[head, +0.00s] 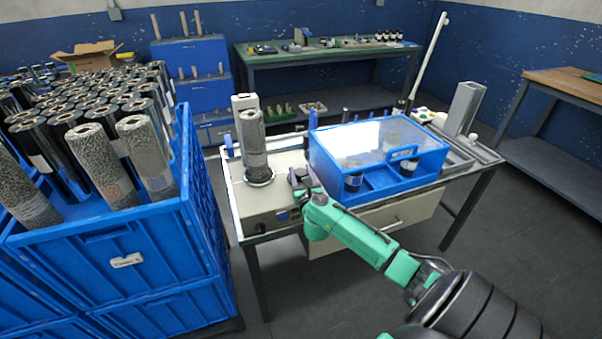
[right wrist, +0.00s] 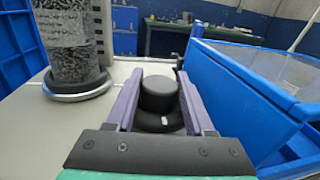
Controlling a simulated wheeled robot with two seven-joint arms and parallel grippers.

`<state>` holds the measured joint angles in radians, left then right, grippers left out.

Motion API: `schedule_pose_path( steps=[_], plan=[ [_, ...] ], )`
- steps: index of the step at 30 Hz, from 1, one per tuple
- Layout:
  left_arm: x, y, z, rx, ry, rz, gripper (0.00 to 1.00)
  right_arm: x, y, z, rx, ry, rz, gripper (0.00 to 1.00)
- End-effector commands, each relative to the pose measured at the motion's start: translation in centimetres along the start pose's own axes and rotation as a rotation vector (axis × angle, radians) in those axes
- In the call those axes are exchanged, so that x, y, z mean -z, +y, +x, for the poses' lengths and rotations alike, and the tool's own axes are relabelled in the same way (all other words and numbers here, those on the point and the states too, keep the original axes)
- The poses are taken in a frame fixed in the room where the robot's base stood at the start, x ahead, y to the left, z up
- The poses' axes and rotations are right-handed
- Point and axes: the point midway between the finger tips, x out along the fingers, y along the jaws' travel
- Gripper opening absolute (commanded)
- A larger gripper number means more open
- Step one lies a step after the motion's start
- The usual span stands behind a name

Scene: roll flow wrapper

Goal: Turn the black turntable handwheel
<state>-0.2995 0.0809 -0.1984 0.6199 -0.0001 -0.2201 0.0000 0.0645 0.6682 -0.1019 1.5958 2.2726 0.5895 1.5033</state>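The black turntable handwheel (right wrist: 160,94) is a round knob on a wider black base with a small white mark, on the machine's light top. My right gripper (right wrist: 160,74) is open, with one finger on each side of the handwheel and narrow gaps showing beside it. In the head view my right gripper (head: 303,186) is at the front of the table, and it largely hides the handwheel. The turntable (right wrist: 80,88) is a round metal-rimmed disc left of the handwheel, carrying an upright wrapped roll (head: 253,140). My left gripper is not in view.
A blue bin with a clear lid (head: 365,140) stands close right of my right gripper. A blue crate (head: 110,245) full of rolls is at left. A grey metal channel (head: 464,108) stands at the table's right end. Workbenches line the back wall.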

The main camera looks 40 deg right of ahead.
Motion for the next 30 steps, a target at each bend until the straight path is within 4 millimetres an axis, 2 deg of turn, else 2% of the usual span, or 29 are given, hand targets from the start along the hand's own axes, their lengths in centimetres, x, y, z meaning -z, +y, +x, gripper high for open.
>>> schedule_pose_path(
  steps=[11,19,23,30],
  plan=[
    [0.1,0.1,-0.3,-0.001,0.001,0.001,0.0,0.1,0.1,-0.1,0.058,0.005,0.004,0.0],
    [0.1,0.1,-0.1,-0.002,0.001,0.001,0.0,0.4,0.2,-0.1,0.23,0.014,0.008,0.0],
    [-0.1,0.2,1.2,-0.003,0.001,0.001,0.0,0.8,0.3,-0.1,0.343,0.016,0.009,0.0],
    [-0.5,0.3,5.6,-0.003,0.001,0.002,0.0,1.3,0.3,0.0,0.556,0.022,0.007,0.0]
  ],
)
